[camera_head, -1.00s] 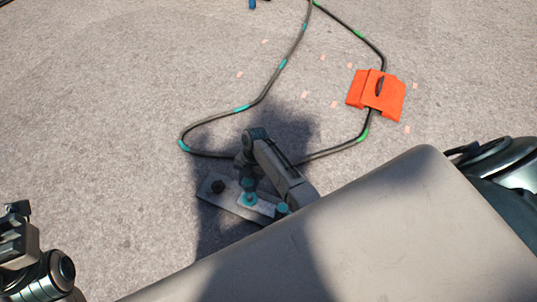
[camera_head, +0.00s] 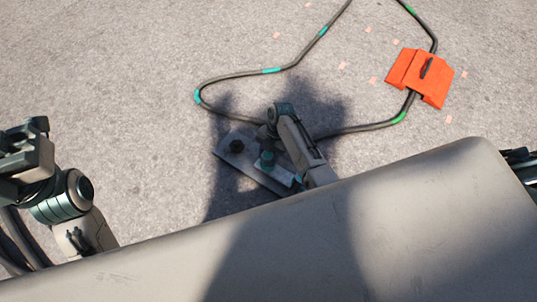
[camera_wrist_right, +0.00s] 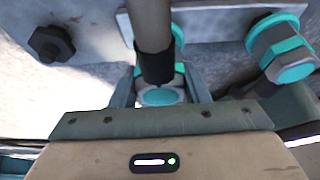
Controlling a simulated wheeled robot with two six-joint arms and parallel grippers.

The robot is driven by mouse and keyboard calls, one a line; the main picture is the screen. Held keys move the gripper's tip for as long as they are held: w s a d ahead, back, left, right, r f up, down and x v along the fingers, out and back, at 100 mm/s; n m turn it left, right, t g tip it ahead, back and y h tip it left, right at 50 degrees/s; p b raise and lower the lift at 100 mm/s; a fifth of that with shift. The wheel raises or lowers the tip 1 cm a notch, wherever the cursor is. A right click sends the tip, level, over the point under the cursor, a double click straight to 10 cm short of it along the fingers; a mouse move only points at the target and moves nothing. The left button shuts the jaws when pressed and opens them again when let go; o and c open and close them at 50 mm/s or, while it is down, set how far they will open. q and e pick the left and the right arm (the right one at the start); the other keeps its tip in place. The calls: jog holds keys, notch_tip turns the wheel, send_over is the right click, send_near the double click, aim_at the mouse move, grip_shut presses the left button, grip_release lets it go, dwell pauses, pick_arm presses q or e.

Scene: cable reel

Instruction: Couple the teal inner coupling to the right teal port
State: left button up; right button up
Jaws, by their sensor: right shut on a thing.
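A metal plate (camera_head: 225,155) lies on the ground in shadow and carries a dark fitting (camera_head: 237,146) and a teal fitting (camera_head: 267,160). The right teal port (camera_wrist_right: 283,50) shows clearly in the right wrist view, to the right of my right gripper (camera_wrist_right: 160,95). That gripper is shut on the teal inner coupling (camera_wrist_right: 160,97), below the black collar of the cable (camera_wrist_right: 150,30). The coupling is apart from the right port in the picture; its depth is hard to judge. My left gripper (camera_head: 28,150) is raised at the left, away from the plate; its jaw gap is unclear.
The dark cable, with teal and green bands, loops over the ground (camera_head: 330,32). An orange block (camera_head: 422,76) straddles it at the right. Small pale patches lie around it. The left ground is clear. My pale body covers the lower part of the head view.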

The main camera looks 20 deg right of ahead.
jog(key=shift+f, duration=0.2)
jog(key=shift+p, duration=0.6)
dwell(0.4)
jog(key=shift+f, duration=0.45)
jog(key=o, duration=1.2)
